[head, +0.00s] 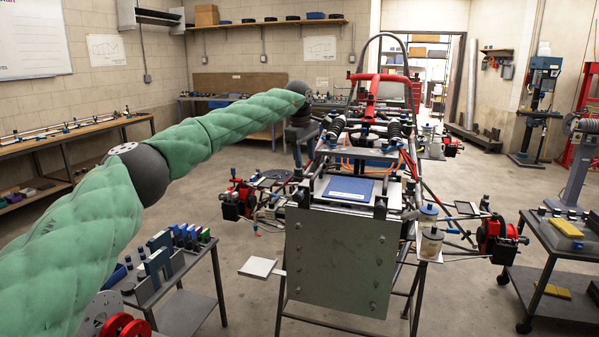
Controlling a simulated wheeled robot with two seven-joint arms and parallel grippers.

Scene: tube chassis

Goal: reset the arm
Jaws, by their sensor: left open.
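My left arm (210,135), in a green padded sleeve with dark joints, reaches in from the left across the head view. My left gripper (298,165) hangs down from the dark wrist at the arm's end. It is open, and I see nothing between its fingers. In the picture it is beside the upper left of the tube chassis (340,260); I cannot tell whether it touches it. My right arm and gripper are out of view.
The chassis stands on a frame mid-floor, with a blue pad (349,189) on top. A small tool table (205,262) is at lower left, a dark cart (560,245) at right. Benches line the walls. A drill press (540,95) stands at back right. Open floor lies between.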

